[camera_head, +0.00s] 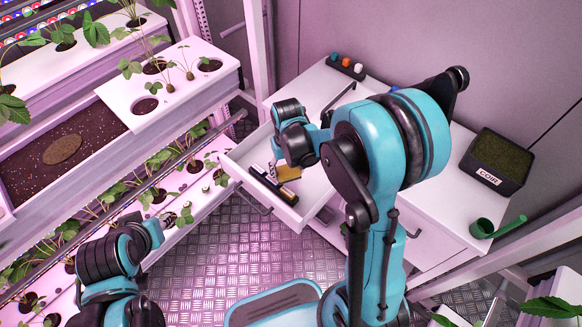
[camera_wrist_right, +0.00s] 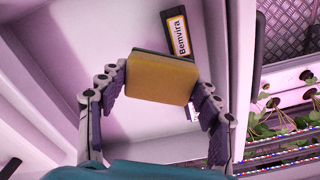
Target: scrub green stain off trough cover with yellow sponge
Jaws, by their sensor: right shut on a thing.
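The yellow sponge (camera_wrist_right: 160,78) is held between the two fingers of my right gripper (camera_wrist_right: 158,92) in the right wrist view. It has a dark layer along its far edge. In the head view my right gripper (camera_head: 286,172) is over the open white drawer (camera_head: 246,152), with the sponge showing as a small yellow patch beside it. The white trough cover (camera_head: 190,58) with round plant holes lies on the rack at left. I cannot make out a green stain on it. My left arm is at the lower left; its gripper fingers do not show.
On the white cabinet top (camera_head: 447,180) stand a dark coir tub (camera_head: 497,160) and a green scoop (camera_head: 484,229). Open soil (camera_head: 85,130) lies beside the trough cover. Strawberry plants fill the racks. Metal floor (camera_head: 245,262) is between.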

